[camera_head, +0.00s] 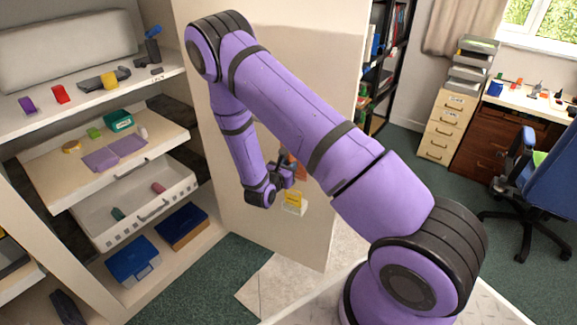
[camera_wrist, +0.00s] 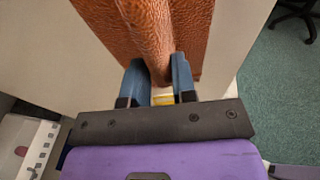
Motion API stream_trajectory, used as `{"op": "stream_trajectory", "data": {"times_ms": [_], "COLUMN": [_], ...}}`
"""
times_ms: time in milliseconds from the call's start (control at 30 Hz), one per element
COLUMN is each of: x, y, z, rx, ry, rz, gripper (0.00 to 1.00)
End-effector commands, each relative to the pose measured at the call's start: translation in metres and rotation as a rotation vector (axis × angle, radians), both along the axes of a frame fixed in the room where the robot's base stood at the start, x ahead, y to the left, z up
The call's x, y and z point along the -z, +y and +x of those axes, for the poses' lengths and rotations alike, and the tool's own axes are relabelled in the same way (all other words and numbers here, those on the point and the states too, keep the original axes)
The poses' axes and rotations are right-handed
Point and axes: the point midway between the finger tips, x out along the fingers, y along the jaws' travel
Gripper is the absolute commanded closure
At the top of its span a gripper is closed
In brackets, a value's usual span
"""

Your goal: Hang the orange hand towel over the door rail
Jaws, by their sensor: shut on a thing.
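My gripper (camera_head: 284,173) is low in front of the open cream door (camera_head: 300,75) in the head view. In the wrist view its two blue fingers (camera_wrist: 157,75) are shut on the orange hand towel (camera_wrist: 190,32), pinching a raised fold. The towel is textured and spreads to both sides of the fold, against the pale door surface. In the head view only a small orange patch of the towel (camera_head: 300,165) shows behind my arm. I cannot make out the door rail, nor whether the towel touches it.
A small white holder with a yellow item (camera_head: 293,200) is on the door just below my gripper. Left is the cabinet with a shelf (camera_head: 75,95), a pulled-out tray (camera_head: 50,165) and a drawer (camera_head: 140,205). A blue chair (camera_head: 545,180) and drawers stand right.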

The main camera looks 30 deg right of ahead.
Motion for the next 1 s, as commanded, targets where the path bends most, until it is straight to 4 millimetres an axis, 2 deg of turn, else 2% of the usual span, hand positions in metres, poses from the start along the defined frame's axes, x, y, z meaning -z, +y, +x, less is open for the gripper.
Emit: {"op": "stream_trajectory", "data": {"times_ms": [267,300,400,1000], "x": [0.003,0.0029,0.0028,0.0027], "y": [0.0,0.0,-0.0001,0.0009], "z": [0.0,0.0,0.0,-0.0003], "rx": [0.0,0.0,0.0,0.0], "ry": [0.0,0.0,0.0,0.0], "rz": [0.0,0.0,0.0,0.0], "gripper": [1.0,0.68,0.45,0.45]}}
